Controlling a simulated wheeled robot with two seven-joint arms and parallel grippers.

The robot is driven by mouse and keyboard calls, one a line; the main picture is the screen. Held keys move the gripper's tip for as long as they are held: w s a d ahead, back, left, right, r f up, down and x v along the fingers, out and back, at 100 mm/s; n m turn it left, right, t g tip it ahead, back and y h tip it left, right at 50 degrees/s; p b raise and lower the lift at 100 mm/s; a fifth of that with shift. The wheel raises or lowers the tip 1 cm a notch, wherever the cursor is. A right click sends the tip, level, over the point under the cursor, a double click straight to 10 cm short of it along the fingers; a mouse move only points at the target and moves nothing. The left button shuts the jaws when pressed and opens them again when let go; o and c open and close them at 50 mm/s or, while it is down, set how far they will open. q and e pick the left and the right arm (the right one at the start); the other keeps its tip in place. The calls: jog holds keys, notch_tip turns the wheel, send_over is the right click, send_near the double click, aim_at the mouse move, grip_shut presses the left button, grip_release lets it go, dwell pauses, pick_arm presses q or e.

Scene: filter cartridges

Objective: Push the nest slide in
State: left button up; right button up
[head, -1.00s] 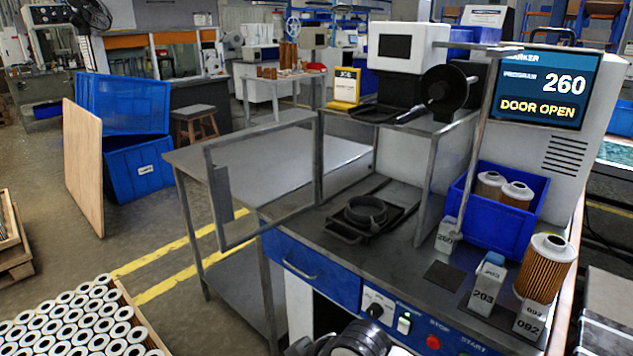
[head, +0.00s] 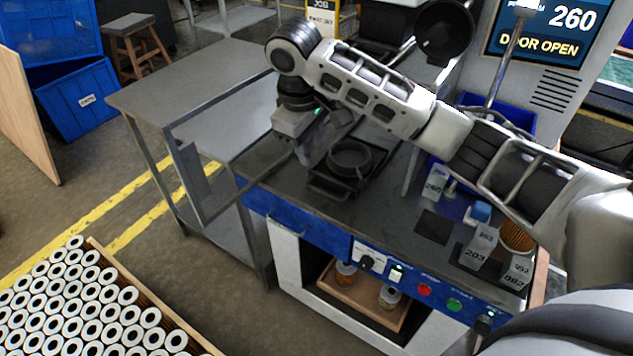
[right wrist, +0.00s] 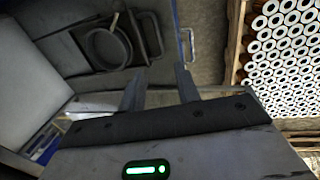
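The nest slide is a dark plate with a round ring nest (head: 350,158) and a loop handle (head: 329,190) at its front. It lies on the machine's bench top, near the front edge by the open door. In the right wrist view, the ring nest (right wrist: 105,47) and the handle (right wrist: 149,36) show beyond the fingers. My right gripper (head: 304,160) points down just left of the slide, apart from it as far as I can tell. In the right wrist view its two fingers (right wrist: 162,82) stand apart with nothing between them. My left gripper is out of view.
The framed door (head: 190,165) stands open at the left of the bench. The screen (head: 545,32) reads DOOR OPEN and 260. A crate of cartridges (head: 150,300) is at the lower left.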

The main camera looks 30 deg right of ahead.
aim_at(318, 189)
jog(key=f, duration=0.4)
jog(key=w+d+f, duration=0.1)
jog(key=f, duration=0.3)
jog(key=d+f, duration=0.1)
jog(key=f, duration=0.3)
jog(key=shift+w+f+p, duration=0.15)
jog(key=shift+f+p, duration=0.1)
jog(key=shift+p, duration=0.05)
grip_shut()
